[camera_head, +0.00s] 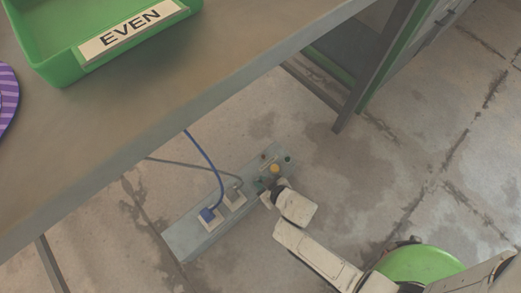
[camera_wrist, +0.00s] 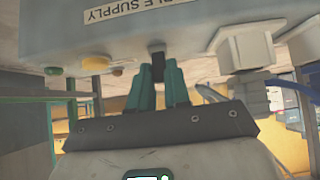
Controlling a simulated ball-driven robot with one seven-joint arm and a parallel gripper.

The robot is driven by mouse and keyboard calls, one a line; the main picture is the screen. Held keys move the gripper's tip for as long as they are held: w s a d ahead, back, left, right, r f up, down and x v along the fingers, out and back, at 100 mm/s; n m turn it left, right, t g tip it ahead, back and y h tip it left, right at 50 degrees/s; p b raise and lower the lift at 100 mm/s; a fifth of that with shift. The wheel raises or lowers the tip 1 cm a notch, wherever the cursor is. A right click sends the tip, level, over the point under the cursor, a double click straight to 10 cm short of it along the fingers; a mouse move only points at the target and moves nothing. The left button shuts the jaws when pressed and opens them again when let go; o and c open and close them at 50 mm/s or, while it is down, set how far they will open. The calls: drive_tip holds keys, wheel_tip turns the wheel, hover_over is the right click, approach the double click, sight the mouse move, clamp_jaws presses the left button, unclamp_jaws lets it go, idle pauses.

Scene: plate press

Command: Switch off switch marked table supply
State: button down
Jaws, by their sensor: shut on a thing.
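The grey power box (camera_head: 188,236) lies on the floor below the table's edge. In the wrist view, its face (camera_wrist: 195,35) carries a white label (camera_wrist: 140,12) whose readable part ends in "BLE SUPPLY". A small dark switch lever (camera_wrist: 157,50) sticks out of the box beneath this label. My gripper (camera_wrist: 158,75) has its two teal fingers closed around the lever, one on each side. In the head view, my gripper (camera_head: 268,197) is at the box's right side, and the lever is hidden there.
A yellow button (camera_head: 274,168) and small knobs sit at the box's far end. A blue plug and cord (camera_head: 208,214) and a grey cord (camera_head: 192,166) run from its sockets. The table (camera_head: 205,70) overhangs, bearing a green "EVEN" bin (camera_head: 62,72).

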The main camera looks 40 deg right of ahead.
drive_tip(key=shift+s+f+t+b, duration=0.2)
drive_tip(key=shift+t+b, duration=0.3)
drive_tip(key=shift+b, duration=0.2)
drive_tip(key=c, duration=1.1)
unclamp_jaws()
drive_tip(key=p+v, duration=0.5)
drive_tip(key=v, duration=0.6)
drive_tip(key=shift+w, duration=0.1)
